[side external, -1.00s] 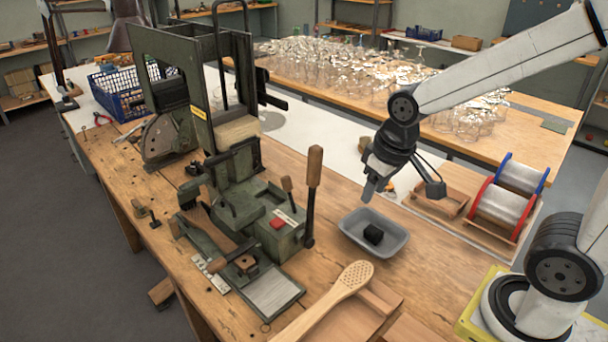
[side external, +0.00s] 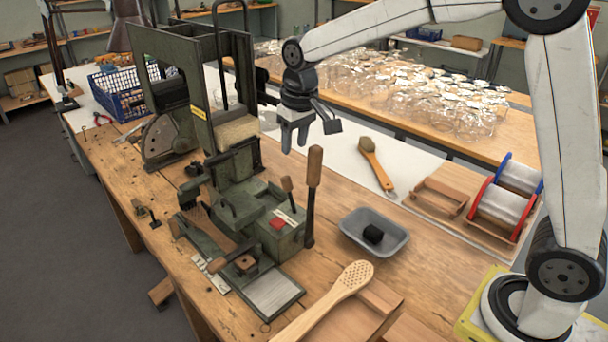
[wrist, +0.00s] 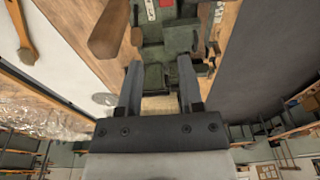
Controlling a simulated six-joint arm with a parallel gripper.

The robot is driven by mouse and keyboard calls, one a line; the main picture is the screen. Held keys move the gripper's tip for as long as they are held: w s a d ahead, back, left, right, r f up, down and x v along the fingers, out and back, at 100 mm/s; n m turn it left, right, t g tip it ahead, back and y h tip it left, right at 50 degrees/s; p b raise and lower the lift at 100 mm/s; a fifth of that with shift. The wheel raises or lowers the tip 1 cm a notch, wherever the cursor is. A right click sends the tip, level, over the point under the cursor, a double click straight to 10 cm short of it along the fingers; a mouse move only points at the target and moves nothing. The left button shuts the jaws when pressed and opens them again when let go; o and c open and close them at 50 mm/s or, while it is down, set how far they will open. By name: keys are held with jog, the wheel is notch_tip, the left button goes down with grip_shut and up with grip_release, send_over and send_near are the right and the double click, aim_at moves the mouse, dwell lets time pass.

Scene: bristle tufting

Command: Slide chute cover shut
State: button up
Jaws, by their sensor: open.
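The green tufting machine (side external: 240,215) stands on the wooden bench, and it also shows ahead of my gripper in the wrist view (wrist: 165,45). Its tall upright chute frame (side external: 192,75) carries a yellow label, and a pale bristle block (side external: 238,131) shows at the foot of the chute. I cannot tell for certain which plate is the chute cover. My gripper (side external: 294,148) is open and empty, pointing down to the right of the chute and above the bench. In the wrist view its two fingers (wrist: 160,78) are apart, with the pale block (wrist: 160,105) showing between them.
A wooden-handled lever (side external: 314,185) rises just below my gripper. Glassware (side external: 420,95) crowds the back table.

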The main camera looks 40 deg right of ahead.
jog(key=w+a, duration=0.3)
jog(key=w, duration=0.5)
jog(key=g, duration=0.2)
send_over(230, 203)
jog(key=shift+f, duration=5)
jog(key=shift+f, duration=0.1)
jog(key=shift+f, duration=5.4)
jog(key=shift+c, duration=0.2)
grip_shut()
